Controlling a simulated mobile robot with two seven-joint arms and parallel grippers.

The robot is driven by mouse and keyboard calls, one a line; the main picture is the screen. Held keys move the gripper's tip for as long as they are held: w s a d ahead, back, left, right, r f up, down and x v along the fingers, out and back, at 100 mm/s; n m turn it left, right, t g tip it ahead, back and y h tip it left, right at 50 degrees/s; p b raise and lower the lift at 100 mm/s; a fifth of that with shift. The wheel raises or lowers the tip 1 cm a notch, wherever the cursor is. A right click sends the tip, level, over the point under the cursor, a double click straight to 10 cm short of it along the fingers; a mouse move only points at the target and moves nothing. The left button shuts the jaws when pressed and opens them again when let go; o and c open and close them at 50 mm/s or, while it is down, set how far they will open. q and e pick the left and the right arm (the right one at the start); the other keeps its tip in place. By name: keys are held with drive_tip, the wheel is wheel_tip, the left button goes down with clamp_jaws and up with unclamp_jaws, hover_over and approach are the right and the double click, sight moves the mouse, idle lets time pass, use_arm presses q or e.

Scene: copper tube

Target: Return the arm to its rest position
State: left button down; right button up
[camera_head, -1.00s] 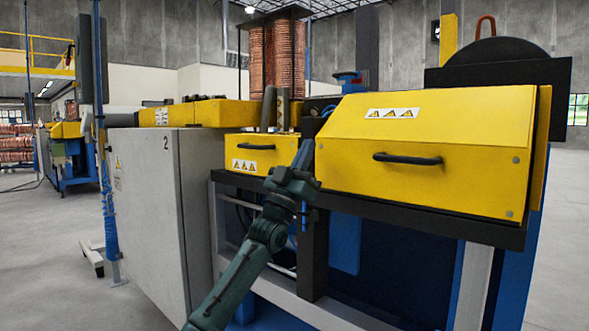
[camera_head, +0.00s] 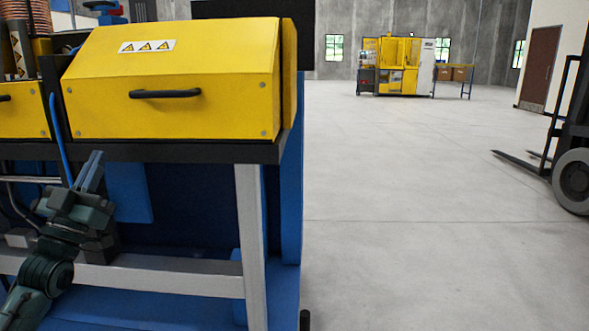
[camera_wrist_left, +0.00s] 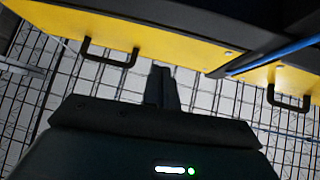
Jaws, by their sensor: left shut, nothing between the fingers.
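My left arm comes in at the lower left of the head view. Its gripper (camera_head: 93,168) points up in front of the machine, below the black ledge. The fingers are together and hold nothing. In the left wrist view the shut fingers (camera_wrist_left: 161,88) show at the middle, with yellow covers beyond them. The large yellow cover (camera_head: 180,85) is closed and has a black handle (camera_head: 165,94). A blue cable (camera_head: 62,140) hangs just left of the gripper. My right gripper is not in view.
The machine's grey frame leg (camera_head: 252,240) and crossbar (camera_head: 150,277) stand near my arm. The floor (camera_head: 400,200) on the right is open. A forklift (camera_head: 572,150) stands at the far right. Another yellow machine (camera_head: 400,68) is at the back.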

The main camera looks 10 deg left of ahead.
use_arm(q)
drive_tip(key=s+d+f+m+g+h, duration=0.2)
drive_tip(key=s+d+f+g+h, duration=0.1)
drive_tip(key=d+f, duration=0.65)
drive_tip(key=s+d+f+m+g+h, duration=0.2)
drive_tip(key=d+f+g+h, duration=0.1)
drive_tip(key=d+f, duration=0.6)
drive_tip(key=s+d+f+g+h, duration=0.1)
drive_tip(key=s+d+f+g, duration=0.15)
drive_tip(key=s+d, duration=0.7)
drive_tip(key=s+d+r+p, duration=0.1)
drive_tip(key=s+d, duration=0.4)
drive_tip(key=d, duration=0.2)
drive_tip(key=s+a+r+n+g+y+p, duration=0.1)
drive_tip(key=r+g+p, duration=0.3)
drive_tip(key=p, duration=1.4)
drive_tip(key=s+a+r+n+g+y+p, duration=0.1)
drive_tip(key=r+p, duration=0.5)
drive_tip(key=p, duration=1.2)
drive_tip(key=shift+a+r+n+g+y, duration=0.15)
drive_tip(key=shift+a+n+g+y, duration=0.55)
drive_tip(key=shift+a+g+y, duration=0.8)
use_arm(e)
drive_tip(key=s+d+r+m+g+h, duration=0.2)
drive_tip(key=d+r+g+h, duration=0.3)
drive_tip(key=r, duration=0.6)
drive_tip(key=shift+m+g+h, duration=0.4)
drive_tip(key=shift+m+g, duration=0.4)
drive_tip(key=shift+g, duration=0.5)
